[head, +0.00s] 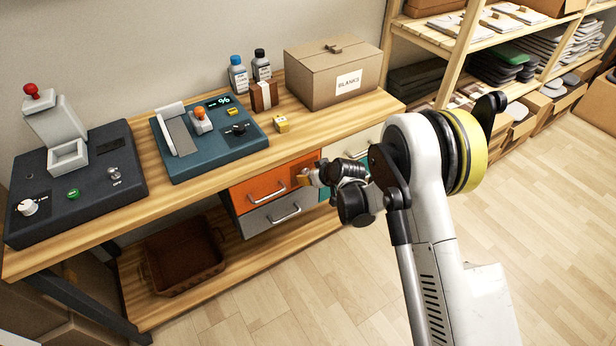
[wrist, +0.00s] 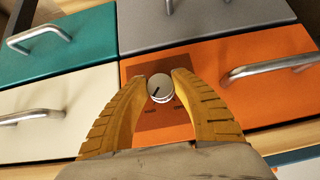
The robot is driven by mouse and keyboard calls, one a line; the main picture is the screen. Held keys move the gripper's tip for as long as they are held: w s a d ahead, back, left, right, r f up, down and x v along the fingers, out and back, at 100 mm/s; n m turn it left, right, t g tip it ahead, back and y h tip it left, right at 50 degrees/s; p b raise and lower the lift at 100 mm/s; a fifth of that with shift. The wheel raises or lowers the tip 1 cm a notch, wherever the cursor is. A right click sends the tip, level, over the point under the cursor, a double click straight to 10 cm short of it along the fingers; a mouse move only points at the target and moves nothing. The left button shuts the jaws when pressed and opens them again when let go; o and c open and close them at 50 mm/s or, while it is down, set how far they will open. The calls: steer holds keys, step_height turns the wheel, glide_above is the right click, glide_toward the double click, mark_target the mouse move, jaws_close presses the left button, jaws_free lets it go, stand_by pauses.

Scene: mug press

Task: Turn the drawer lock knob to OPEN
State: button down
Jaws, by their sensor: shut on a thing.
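The drawer lock knob (wrist: 159,87) is a small round silver-grey knob with a dark pointer line. It sits on a brown plate (wrist: 150,117) on the face of the orange drawer (wrist: 231,72), which also shows in the head view (head: 262,184). Small lettering under the knob is too blurred to read. My gripper (wrist: 158,82) has its two yellow ribbed fingers shut on the knob, one on each side. In the head view my gripper (head: 304,176) is at the right end of the orange drawer, where the knob is hidden.
Teal (wrist: 64,42), grey (wrist: 190,22) and cream (wrist: 62,110) drawers with metal handles surround the orange one. The orange drawer's handle (wrist: 284,64) is beside the fingers. The wooden tabletop (head: 360,117) is above the drawers. The floor in front is clear.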

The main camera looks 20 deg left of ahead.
stand_by(0.3)
steer(key=c, duration=1)
jaws_free()
steer(key=shift+f, duration=0.1)
steer(key=v, duration=1.2)
